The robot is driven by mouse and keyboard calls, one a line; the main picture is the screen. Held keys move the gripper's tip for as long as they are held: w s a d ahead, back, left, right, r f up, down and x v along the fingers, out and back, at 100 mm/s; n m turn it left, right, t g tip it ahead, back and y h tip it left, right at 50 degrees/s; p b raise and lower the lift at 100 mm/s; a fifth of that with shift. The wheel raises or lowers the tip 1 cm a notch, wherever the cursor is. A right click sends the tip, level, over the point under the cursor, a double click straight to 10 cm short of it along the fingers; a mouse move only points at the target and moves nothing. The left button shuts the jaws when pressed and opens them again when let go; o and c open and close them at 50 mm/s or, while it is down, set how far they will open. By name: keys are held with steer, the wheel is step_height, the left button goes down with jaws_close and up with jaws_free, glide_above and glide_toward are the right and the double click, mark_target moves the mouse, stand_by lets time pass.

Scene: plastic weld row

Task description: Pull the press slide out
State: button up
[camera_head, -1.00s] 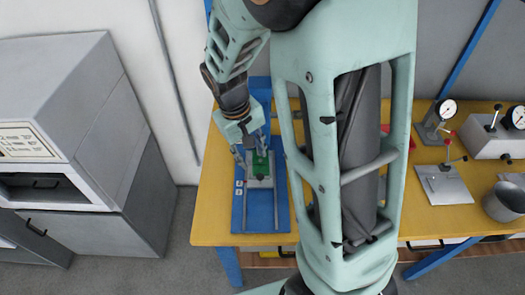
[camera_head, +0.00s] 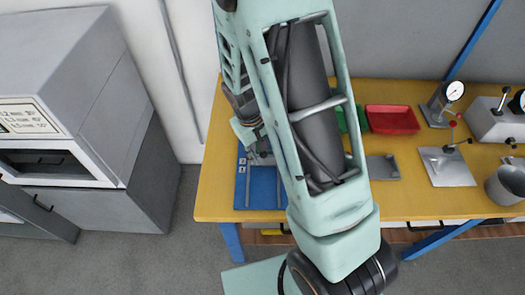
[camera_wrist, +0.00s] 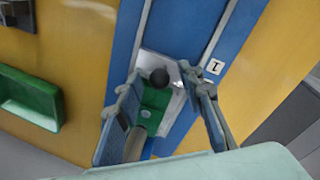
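The press slide, a pale metal plate (camera_wrist: 152,62) with a green block (camera_wrist: 156,98) and a round black knob (camera_wrist: 160,77), shows in the wrist view on a blue base (camera_wrist: 126,50). My gripper (camera_wrist: 162,70) is open, one finger on each side of the knob and green block. I cannot tell whether either finger touches them. In the head view, the blue base (camera_head: 262,192) lies at the bench's left end, and my gripper (camera_head: 258,147) is over its back part. My arm hides most of the slide there.
The yellow bench (camera_head: 215,190) also holds a red tray (camera_head: 392,120), a green tray (camera_wrist: 30,97), a dial gauge stand (camera_head: 440,105), a lever plate (camera_head: 447,167) and a metal pot (camera_head: 507,185). A grey cabinet (camera_head: 150,165) stands left of the bench, across a floor gap.

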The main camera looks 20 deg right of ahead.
steer(key=shift+c, duration=0.4)
jaws_close()
